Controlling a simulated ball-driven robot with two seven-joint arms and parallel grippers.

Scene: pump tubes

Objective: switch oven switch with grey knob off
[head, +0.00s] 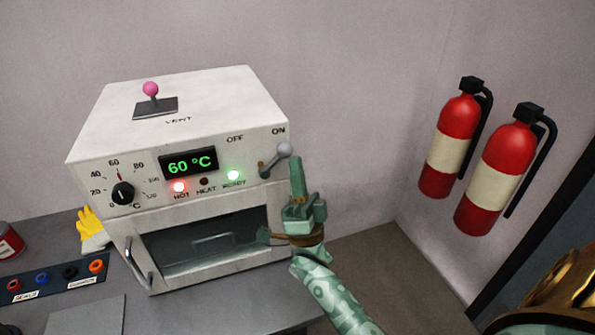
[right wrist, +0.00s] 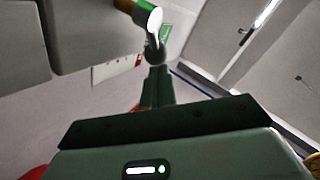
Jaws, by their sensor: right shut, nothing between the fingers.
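The oven (head: 190,135) is a white box with a control panel on its front. Its switch lever with a grey knob (head: 283,150) is at the panel's right end, tilted to the right towards the ON label. My right gripper (head: 296,166) is shut and empty, its fingertips just below and right of the grey knob. In the right wrist view the grey knob (right wrist: 155,20) is just beyond the fingertips (right wrist: 157,76); I cannot tell whether they touch. My left gripper is not in view.
The display (head: 190,164) reads 60 °C, with the red HOT and green READY lamps lit. A black dial (head: 123,193) is at the panel's left, and a pink-knobbed vent lever (head: 151,90) on top. Two fire extinguishers (head: 450,140) hang on the right wall.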

